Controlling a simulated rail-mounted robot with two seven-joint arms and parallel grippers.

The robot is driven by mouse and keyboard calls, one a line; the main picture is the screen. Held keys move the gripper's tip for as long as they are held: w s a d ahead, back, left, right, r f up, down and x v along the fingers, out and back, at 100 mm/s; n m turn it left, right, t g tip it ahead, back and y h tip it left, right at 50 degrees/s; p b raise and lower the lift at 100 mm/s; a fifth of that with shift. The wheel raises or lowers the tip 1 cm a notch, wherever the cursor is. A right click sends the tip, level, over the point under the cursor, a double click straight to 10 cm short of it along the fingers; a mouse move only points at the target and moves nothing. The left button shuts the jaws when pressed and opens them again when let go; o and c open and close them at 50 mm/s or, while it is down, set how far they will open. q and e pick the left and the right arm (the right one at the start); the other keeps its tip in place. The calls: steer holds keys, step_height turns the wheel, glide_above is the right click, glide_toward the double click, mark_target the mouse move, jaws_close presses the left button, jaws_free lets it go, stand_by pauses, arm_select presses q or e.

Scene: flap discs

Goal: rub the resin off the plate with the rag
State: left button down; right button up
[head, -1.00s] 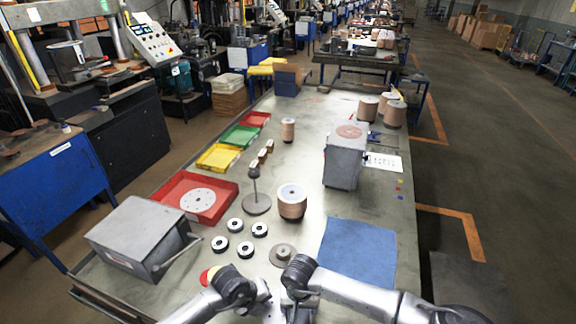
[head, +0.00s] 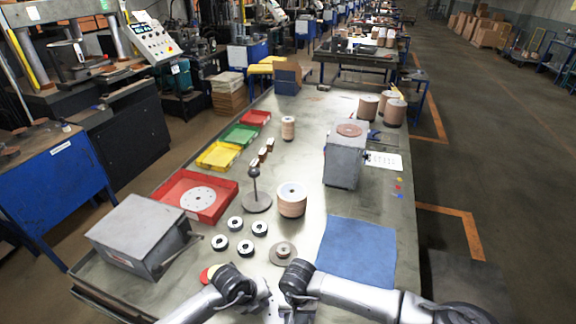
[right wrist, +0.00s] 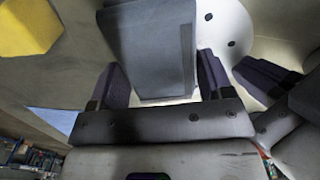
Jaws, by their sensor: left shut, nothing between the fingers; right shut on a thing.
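In the right wrist view a white plate (right wrist: 232,35) with dark round spots or holes lies beyond the fingers. My right gripper (right wrist: 160,66) is shut on a grey-blue slab-like thing, seemingly the folded rag (right wrist: 150,42). The rag overlaps the plate in this view; whether it touches the plate I cannot tell. Dark fingers that seem to be my left gripper's (right wrist: 266,80) are shut and empty to the right, over the plate. I cannot make out any resin.
Black-and-white rings (head: 235,223), a copper-coloured spool (head: 291,203) and a stand (head: 256,198) are ahead. A red tray (head: 166,193) with a holed disc and a grey box (head: 133,232) stand left.

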steer(key=shift+w+d+f, duration=0.1)
steer(key=shift+w+d, duration=0.1)
steer(key=shift+w, duration=0.25)
steer(key=shift+w+d+f, duration=0.1)
steer(key=shift+w+d, duration=0.05)
steer(key=shift+w, duration=0.3)
steer(key=shift+w+d, duration=0.25)
steer(key=shift+w, duration=0.5)
steer(key=shift+w+d, duration=0.25)
steer(key=shift+w, duration=0.5)
steer(key=shift+s+a+r, duration=0.1)
steer(key=shift+s+a, duration=0.1)
steer(key=shift+s, duration=0.4)
steer(key=shift+s+a+r, duration=0.1)
steer(key=shift+s+a, duration=0.1)
steer(key=shift+s, duration=0.35)
steer(key=shift+s+a+r, duration=0.1)
steer(key=shift+s+a, duration=0.1)
steer(key=shift+s, duration=0.4)
